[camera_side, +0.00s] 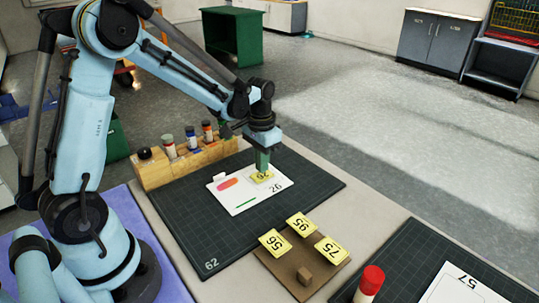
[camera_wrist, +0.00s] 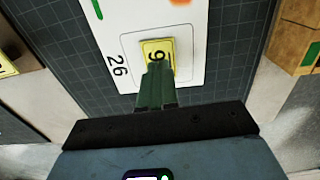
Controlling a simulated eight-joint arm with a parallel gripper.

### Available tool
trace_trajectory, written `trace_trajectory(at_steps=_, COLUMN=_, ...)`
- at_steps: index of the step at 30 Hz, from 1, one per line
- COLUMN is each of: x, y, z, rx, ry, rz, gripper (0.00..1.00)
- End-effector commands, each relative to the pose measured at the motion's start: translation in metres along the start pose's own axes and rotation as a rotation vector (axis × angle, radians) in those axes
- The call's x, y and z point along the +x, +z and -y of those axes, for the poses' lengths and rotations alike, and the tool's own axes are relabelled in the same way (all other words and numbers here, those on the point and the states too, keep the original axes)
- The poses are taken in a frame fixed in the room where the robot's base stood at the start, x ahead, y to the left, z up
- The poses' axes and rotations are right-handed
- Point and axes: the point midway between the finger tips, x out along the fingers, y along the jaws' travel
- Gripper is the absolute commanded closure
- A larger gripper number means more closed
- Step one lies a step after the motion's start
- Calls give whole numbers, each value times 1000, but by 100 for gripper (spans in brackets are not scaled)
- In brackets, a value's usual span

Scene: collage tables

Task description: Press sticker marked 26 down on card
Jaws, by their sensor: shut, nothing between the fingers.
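The yellow sticker marked 26 (camera_side: 262,177) lies on the white card (camera_side: 245,204), next to the card's printed 26. In the wrist view the sticker (camera_wrist: 158,52) sits inside a printed outline on the card (camera_wrist: 192,80), and its number is partly hidden by my fingers. My gripper (camera_side: 262,166) is shut and empty, pointing down with its green fingertips at the sticker. In the wrist view the fingertips (camera_wrist: 158,68) overlap the sticker's lower edge; they look to be touching it or just above it, I cannot tell which.
The card lies on a dark cutting mat (camera_side: 310,190). A wooden rack (camera_side: 155,174) with several bottles stands behind it at left. A brown board (camera_side: 275,262) holds stickers 56, 95 and 75. A red-capped glue stick (camera_side: 370,283) and another card (camera_side: 465,285) are at front right.

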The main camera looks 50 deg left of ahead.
Motion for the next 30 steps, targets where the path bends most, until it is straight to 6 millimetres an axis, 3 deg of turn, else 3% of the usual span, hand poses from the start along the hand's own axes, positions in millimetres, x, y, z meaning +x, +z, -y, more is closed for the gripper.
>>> trace_trajectory(at_steps=30, x=9, y=0, z=0, rx=0, ry=0, rz=0, gripper=100)
